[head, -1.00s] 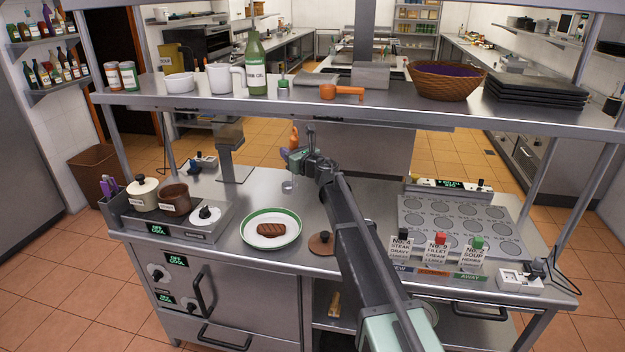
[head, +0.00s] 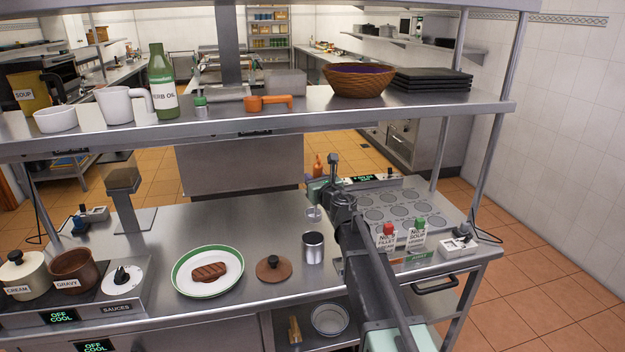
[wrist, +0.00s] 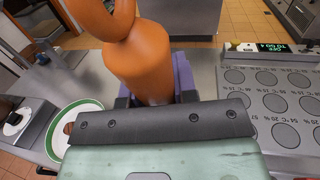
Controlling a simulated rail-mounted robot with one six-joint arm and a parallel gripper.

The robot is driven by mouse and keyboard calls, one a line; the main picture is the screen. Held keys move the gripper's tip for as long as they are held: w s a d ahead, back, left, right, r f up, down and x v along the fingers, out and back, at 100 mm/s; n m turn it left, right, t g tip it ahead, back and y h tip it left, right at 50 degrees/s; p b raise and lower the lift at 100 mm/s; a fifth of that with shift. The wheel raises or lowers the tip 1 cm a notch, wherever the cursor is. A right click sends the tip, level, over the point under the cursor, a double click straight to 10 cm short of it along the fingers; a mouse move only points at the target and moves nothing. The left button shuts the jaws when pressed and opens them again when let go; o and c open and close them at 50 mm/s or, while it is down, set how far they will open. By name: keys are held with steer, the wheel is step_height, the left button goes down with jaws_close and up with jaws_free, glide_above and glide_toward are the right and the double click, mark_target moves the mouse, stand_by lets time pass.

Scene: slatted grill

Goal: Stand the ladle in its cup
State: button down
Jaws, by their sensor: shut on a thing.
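My gripper (head: 319,188) is shut on the orange handle of the ladle (head: 318,166). The handle's looped end sticks up above the jaws, and it fills the upper middle of the wrist view (wrist: 138,60). The ladle's small metal bowl (head: 313,214) hangs below the gripper, clear of the counter. A plain metal cup (head: 313,247) stands upright on the counter, just below the bowl in the head view. The bowl is outside the cup; whether it is over it or behind it I cannot tell.
A plate with a steak (head: 208,272) and a brown lid (head: 273,268) lie left of the cup. The overhead shelf (head: 230,122) runs across above the counter.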

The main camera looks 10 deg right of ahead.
mark_target(314, 220)
steer(key=shift+f+b, duration=7.5)
steer(key=shift+f, duration=0.05)
steer(key=c, duration=0.8)
jaws_free()
steer(key=shift+r, duration=0.1)
steer(key=v, duration=1)
steer(key=shift+s, duration=0.4)
steer(key=shift+d, duration=0.1)
